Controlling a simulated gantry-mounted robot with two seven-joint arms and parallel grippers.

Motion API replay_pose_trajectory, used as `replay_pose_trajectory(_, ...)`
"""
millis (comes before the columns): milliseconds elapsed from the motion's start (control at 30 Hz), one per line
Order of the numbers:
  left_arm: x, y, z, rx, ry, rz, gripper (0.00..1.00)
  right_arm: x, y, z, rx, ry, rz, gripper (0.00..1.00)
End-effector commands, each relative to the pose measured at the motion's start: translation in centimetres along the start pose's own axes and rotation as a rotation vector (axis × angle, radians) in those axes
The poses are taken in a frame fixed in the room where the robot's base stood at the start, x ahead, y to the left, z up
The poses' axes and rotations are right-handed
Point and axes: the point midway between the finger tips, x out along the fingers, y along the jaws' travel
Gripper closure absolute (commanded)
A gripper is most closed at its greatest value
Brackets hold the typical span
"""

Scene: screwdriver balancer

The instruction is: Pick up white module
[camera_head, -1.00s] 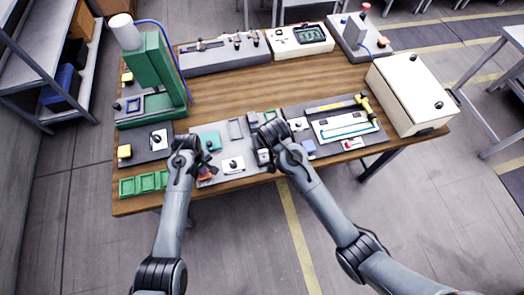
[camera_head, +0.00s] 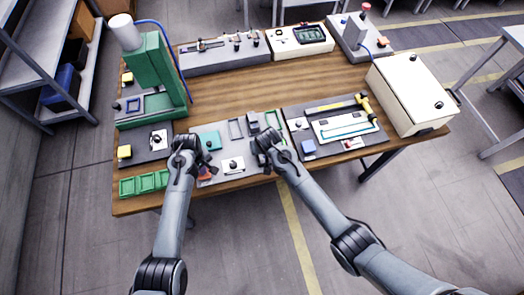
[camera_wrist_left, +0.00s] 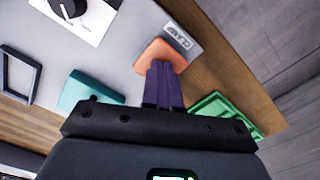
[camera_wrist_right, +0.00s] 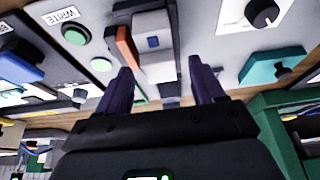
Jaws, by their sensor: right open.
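A white-grey block with a small blue square on its face, likely the white module (camera_wrist_right: 158,62), lies ahead of my right gripper in the right wrist view. My right gripper (camera_wrist_right: 162,82) is open, and its two dark fingers stand apart on either side of the block's near end. I cannot tell whether they touch it. In the head view my right gripper (camera_head: 262,150) hangs over the right part of the grey panel (camera_head: 240,176) and largely hides the block. My left gripper (camera_wrist_left: 163,84) has its purple fingers together above an orange block (camera_wrist_left: 160,54), with no held object visible.
A dark block with an orange side (camera_wrist_right: 126,46) stands right beside the white-grey block. A teal block (camera_wrist_left: 90,92) and a white knob plate (camera_head: 233,166) lie between the grippers. Green trays (camera_head: 145,183) are at the left front, and a white cabinet (camera_head: 408,92) at the right.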

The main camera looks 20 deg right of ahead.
Motion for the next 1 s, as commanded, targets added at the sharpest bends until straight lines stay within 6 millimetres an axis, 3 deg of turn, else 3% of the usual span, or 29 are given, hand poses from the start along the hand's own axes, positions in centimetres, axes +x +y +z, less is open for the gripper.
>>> replay_pose_trajectory(267, 0.12, -0.06, 0.04, 0.000, -0.001, -0.001, 1.00, 0.23, -0.02, 0.02, 0.000, 0.000, -0.001, 0.32)
replay_pose_trajectory(700, 0.12, -0.06, 0.04, 0.000, -0.001, -0.001, 1.00, 0.18, -0.04, -0.01, 0.001, 0.001, -0.001, 0.99)
replay_pose_trajectory(1000, 0.12, -0.06, 0.05, 0.000, -0.001, -0.001, 1.00, -0.20, -0.05, -0.19, 0.001, 0.001, -0.001, 1.00)
